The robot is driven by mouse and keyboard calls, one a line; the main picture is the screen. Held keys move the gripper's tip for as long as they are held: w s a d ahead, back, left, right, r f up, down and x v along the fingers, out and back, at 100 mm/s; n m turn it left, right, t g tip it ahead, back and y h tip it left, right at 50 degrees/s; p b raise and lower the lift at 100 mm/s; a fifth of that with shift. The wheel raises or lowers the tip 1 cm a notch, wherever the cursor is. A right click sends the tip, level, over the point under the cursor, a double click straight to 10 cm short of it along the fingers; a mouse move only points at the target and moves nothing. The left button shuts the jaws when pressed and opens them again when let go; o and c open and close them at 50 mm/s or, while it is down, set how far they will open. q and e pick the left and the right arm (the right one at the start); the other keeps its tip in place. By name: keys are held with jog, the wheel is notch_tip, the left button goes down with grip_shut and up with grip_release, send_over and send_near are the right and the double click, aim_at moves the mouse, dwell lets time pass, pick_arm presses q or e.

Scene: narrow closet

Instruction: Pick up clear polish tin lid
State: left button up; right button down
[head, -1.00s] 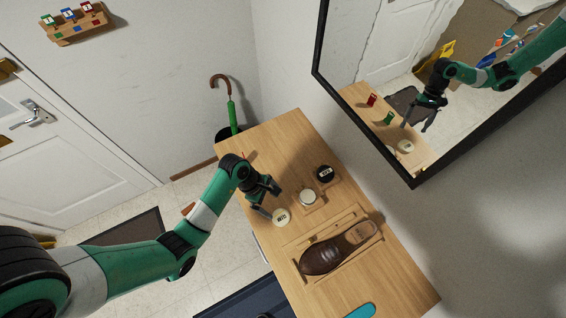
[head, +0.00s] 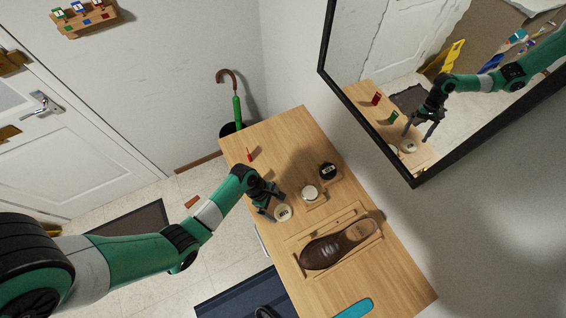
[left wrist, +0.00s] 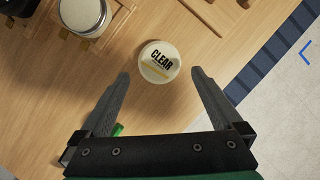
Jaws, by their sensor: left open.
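The clear polish tin lid is a round cream disc marked "CLEAR" (left wrist: 160,62); it lies flat on the wooden table top. In the head view the lid (head: 283,213) is near the table's left edge. My left gripper (left wrist: 157,82) is open, with its two dark fingers apart and the lid just beyond and between their tips. In the head view my left gripper (head: 273,204) is just above and left of the lid. I cannot tell its exact height over the table. My right gripper is not in view.
An open tin (head: 310,193) sits in a wooden holder, with a black-lidded tin (head: 327,171) behind it. A brown shoe (head: 340,245) lies in a wooden tray. A mirror (head: 420,90) hangs on the wall at the right. A red item (head: 250,155) stands near the back.

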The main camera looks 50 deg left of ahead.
aim_at(282, 212)
pick_arm(q)
jog(key=b+x, duration=0.1)
jog(key=x, duration=0.3)
jog(key=shift+a+r, duration=0.1)
jog(key=c, duration=1.1)
